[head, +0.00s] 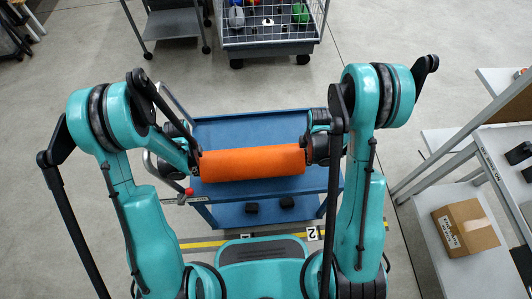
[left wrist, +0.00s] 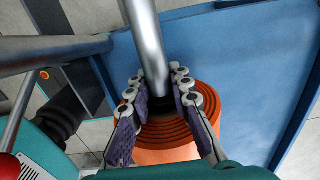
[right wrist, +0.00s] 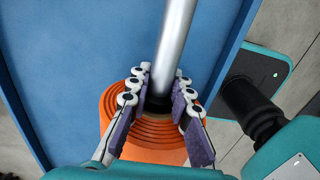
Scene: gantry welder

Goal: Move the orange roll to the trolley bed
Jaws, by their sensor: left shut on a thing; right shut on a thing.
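The orange roll (head: 252,162) lies level, left to right, over the blue trolley bed (head: 250,128). I cannot tell whether it touches the bed. My left gripper (head: 192,160) is at the roll's left end and my right gripper (head: 314,149) at its right end. In the left wrist view, the fingers (left wrist: 160,98) close around a silver bar at the centre of the roll's ringed end (left wrist: 199,136). In the right wrist view, the fingers (right wrist: 160,96) close likewise at the other ringed end (right wrist: 119,112). The fingers partly hide the roll's core.
A wire basket cart (head: 270,25) and a grey cart (head: 170,25) stand behind the trolley. A shelf unit on the right holds a cardboard box (head: 466,228). A yellow floor line (head: 205,243) runs in front of the trolley.

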